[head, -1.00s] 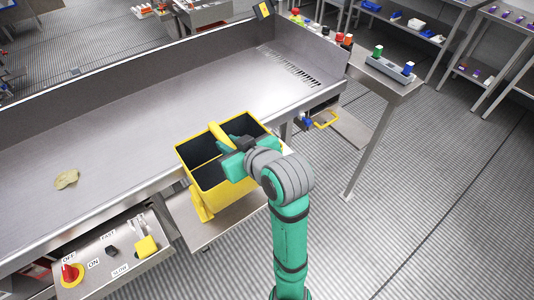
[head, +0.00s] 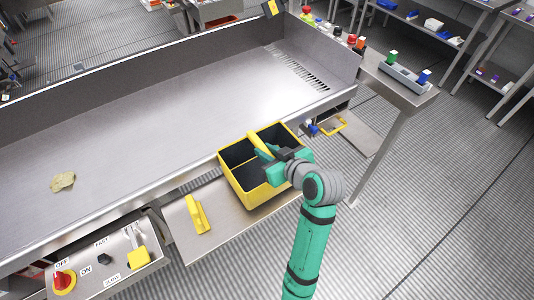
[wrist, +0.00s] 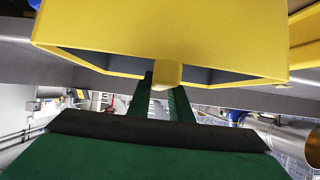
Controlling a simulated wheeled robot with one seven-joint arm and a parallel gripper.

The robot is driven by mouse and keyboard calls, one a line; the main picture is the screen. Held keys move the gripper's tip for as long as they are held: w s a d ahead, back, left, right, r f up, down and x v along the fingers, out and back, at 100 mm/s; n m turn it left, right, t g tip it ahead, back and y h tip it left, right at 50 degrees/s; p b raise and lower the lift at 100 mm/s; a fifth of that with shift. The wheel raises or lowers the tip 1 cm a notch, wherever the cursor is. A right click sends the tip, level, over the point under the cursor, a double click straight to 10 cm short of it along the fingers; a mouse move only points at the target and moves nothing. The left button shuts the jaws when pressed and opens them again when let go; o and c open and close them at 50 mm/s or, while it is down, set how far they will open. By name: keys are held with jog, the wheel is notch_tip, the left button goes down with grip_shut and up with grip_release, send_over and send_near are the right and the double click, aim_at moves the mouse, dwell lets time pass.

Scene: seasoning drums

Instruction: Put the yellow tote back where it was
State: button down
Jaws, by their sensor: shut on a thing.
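The yellow tote (head: 258,198) is an open box with dark compartments and a raised yellow handle bar across its middle. It is upright at the front edge of the steel trough, over the right part of the lower shelf (head: 228,224). I cannot tell whether it touches the shelf. My gripper (head: 268,153) is shut on the tote's handle from the right. In the wrist view the green fingers (wrist: 161,98) close around a yellow bar end, with the tote (wrist: 165,42) filling the top. The tote's underside is hidden.
A yellow hand tool (head: 198,215) lies on the lower shelf left of the tote. A control box (head: 108,262) with a red knob is at lower left. A yellow frame (head: 333,124) sits on a small shelf to the right. A table leg (head: 375,165) stands right of my arm.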

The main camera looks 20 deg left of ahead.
jog(key=shift+f, duration=0.75)
jog(key=shift+s+a+f, duration=0.15)
jog(key=shift+s+f, duration=0.1)
jog(key=shift+f, duration=0.35)
jog(key=c, duration=1.6)
grip_release()
jog(key=shift+w, duration=0.1)
jog(key=v, duration=1.2)
